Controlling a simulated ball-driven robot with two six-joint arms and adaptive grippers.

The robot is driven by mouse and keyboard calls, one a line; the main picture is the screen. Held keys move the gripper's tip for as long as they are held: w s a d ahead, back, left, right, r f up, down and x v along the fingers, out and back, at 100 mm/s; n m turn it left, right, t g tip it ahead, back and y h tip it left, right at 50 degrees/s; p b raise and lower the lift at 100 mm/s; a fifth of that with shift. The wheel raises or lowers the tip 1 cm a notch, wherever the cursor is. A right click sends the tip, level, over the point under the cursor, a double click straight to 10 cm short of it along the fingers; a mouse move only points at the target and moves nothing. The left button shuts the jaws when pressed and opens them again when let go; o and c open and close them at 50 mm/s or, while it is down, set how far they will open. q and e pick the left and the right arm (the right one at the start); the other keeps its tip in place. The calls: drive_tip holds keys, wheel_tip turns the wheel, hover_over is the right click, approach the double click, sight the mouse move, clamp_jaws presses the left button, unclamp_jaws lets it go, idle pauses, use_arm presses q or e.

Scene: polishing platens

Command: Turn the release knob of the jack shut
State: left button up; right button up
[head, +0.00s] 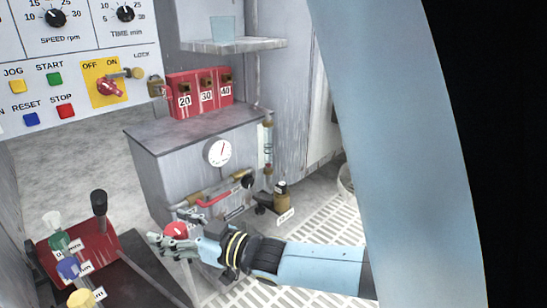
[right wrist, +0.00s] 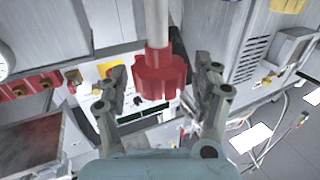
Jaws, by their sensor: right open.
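The red release knob (right wrist: 160,76) sits on a pale shaft in the right wrist view. It has a ribbed rim. In the head view the red knob (head: 177,229) shows low in front of the grey cabinet, partly covered by my fingers. My right gripper (head: 172,244) is open, with its fingers pointing left at the knob. In the right wrist view the two fingers of my right gripper (right wrist: 163,84) stand on either side of the knob, with gaps visible. Whether a fingertip touches it I cannot tell. My left gripper is not in view.
A grey cabinet (head: 160,180) with a round gauge (head: 219,152) and a red-handled pipe (head: 213,195) stands behind my gripper. Red numbered blocks (head: 200,92) sit on top. A red panel with levers (head: 75,250) is at lower left. Slotted floor grating (head: 310,232) lies at right.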

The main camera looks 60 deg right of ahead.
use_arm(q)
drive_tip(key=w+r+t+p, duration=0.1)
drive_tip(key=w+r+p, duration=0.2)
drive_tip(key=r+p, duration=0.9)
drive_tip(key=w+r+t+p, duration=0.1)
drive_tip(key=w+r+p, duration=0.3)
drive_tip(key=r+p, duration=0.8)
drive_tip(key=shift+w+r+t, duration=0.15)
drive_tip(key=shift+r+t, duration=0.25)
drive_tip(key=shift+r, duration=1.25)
use_arm(e)
drive_tip(key=s+d+f+g+h, duration=0.1)
drive_tip(key=s+f+g, duration=0.2)
drive_tip(key=s, duration=0.8)
drive_tip(key=s+d+f+m+g+h, duration=0.1)
drive_tip(key=s+f+g, duration=0.2)
drive_tip(key=s, duration=0.8)
drive_tip(key=s+d+f+g+h, duration=0.2)
drive_tip(key=s+g, duration=0.3)
drive_tip(key=s, duration=0.6)
drive_tip(key=shift+f+m+g, duration=0.4)
drive_tip(key=shift+f, duration=0.05)
drive_tip(key=shift+s, duration=0.1)
